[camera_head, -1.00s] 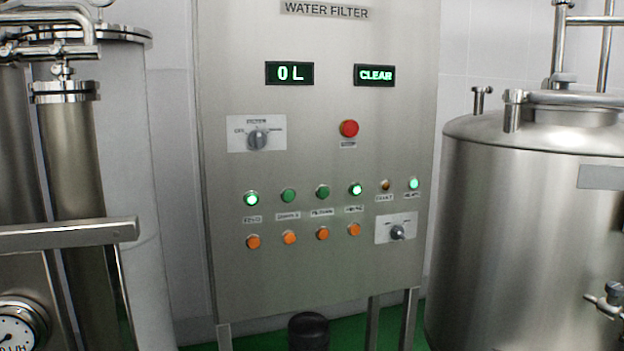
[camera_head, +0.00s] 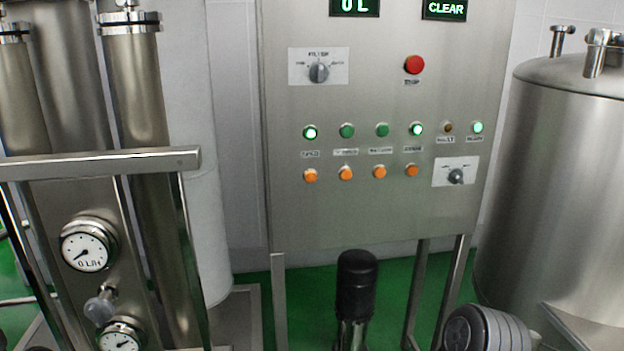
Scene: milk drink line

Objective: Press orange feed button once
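The control panel (camera_head: 380,220) stands upright ahead of me. A row of several orange buttons runs across its lower part, each below a small label and a green lamp or button. The leftmost orange button (camera_head: 310,175) sits under a label (camera_head: 310,153) that looks like FEED, though the lettering is blurred. The green light (camera_head: 310,132) above it is lit. Neither of my grippers is in view, and nothing touches or covers the buttons.
A red stop button (camera_head: 414,64), a filter knob (camera_head: 319,72) and a smaller knob (camera_head: 455,176) are on the panel. A steel rail (camera_head: 100,163) and gauge (camera_head: 86,246) are at left. A steel tank (camera_head: 565,180) is at right. A black cylinder (camera_head: 357,285) stands below.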

